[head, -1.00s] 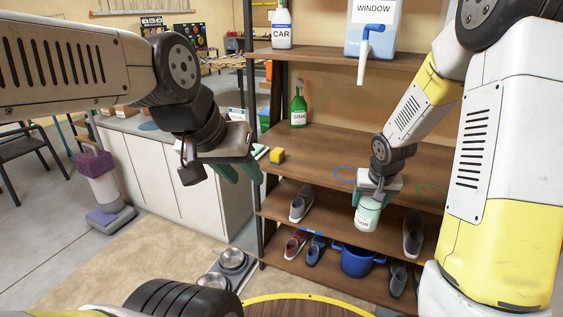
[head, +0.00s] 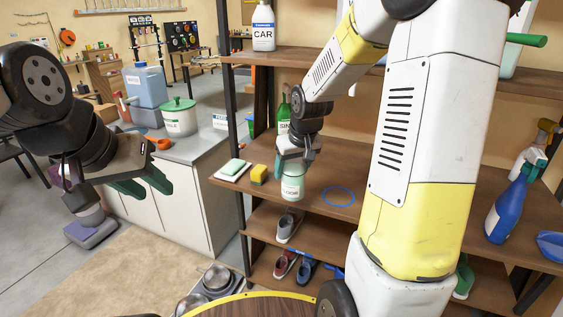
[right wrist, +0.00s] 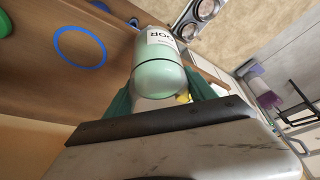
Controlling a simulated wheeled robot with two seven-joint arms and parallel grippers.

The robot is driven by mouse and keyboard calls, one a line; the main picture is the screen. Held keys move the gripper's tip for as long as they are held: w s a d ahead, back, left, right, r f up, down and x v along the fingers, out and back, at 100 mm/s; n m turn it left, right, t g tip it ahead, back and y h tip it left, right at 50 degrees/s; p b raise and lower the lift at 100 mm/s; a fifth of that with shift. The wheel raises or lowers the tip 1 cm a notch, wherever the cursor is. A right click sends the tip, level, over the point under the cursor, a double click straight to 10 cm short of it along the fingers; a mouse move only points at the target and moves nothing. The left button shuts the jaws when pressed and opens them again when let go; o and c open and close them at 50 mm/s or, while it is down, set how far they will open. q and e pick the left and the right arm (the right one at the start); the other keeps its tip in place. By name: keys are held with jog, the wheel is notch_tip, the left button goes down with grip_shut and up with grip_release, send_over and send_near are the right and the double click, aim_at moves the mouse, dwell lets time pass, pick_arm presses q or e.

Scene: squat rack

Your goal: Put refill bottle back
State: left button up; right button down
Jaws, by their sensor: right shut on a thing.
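The pale green refill bottle (head: 292,184), with a label ending in "OOR", is held in my right gripper (head: 294,160) at the middle shelf. In the right wrist view the bottle (right wrist: 158,75) sits between the green fingers. It is left of a blue ring marking (head: 338,196) on that shelf; the ring also shows in the right wrist view (right wrist: 80,47). I cannot tell if the bottle's base touches the shelf. My left gripper (head: 147,183) is empty at the left, its green fingers apart, in front of the cabinet.
A yellow sponge (head: 259,174) and a green block on a white tray (head: 232,170) lie left of the bottle. A green bottle (head: 283,115) stands behind my right gripper. A blue spray bottle (head: 507,208) is at the right. Shoes (head: 288,226) are on the shelf below.

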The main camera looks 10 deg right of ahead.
jog(key=shift+w+d+f, duration=0.45)
jog(key=shift+w+f, duration=0.3)
jog(key=shift+w, duration=1.2)
jog(key=shift+w+d+f, duration=0.5)
jog(key=shift+w+f, duration=0.3)
jog(key=shift+w, duration=1.2)
jog(key=shift+w+d+f, duration=0.45)
jog(key=shift+w+f, duration=0.3)
jog(key=shift+w, duration=1.2)
jog(key=shift+f, duration=0.1)
jog(key=shift+c, duration=1.5)
grip_release()
jog(key=shift+f, duration=0.1)
